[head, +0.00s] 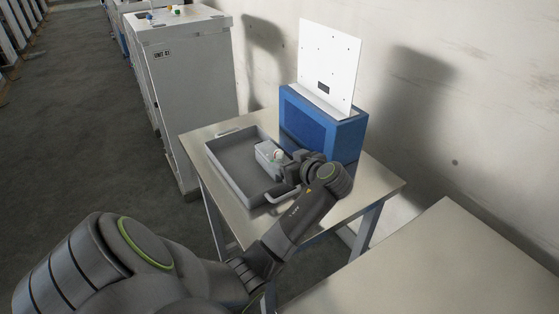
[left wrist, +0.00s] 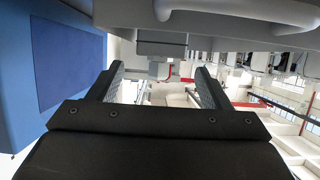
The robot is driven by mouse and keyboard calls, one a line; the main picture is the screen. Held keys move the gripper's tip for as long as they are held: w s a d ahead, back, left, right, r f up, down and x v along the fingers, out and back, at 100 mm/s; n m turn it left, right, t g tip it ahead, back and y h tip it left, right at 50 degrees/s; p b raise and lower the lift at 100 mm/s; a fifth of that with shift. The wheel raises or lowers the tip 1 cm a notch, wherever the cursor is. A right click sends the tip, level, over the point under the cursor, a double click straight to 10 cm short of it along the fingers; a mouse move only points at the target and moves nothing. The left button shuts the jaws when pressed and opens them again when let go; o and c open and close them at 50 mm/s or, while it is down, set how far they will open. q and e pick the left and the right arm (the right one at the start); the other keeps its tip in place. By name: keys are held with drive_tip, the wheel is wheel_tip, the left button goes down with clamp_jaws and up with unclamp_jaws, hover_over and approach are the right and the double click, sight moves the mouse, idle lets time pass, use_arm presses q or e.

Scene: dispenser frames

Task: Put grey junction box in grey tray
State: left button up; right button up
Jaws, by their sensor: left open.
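The grey tray (head: 222,153) lies on the small table, with a light handle at its near side. The light grey junction box (head: 264,158) sits inside the tray, towards its right side, with a small pale round part on it. My left gripper (head: 281,167) is at the right of the box, over the tray's right part; the arm partly hides the tray's edge. In the left wrist view the fingers (left wrist: 160,82) stand apart with nothing between them. A grey box-like shape (left wrist: 161,44), seemingly the junction box, shows just beyond the fingertips. My right gripper is not in view.
A blue box (head: 345,138) with an upright white panel (head: 328,70) stands behind the tray. A white cabinet (head: 190,85) with small coloured items on top is beyond the table. An empty pale surface (head: 455,265) is at the lower right.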

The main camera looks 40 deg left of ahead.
use_arm(q)
drive_tip(key=v, duration=0.5)
drive_tip(key=shift+b, duration=0.35)
drive_tip(key=shift+s+d+r, duration=0.1)
drive_tip(key=shift+d, duration=0.1)
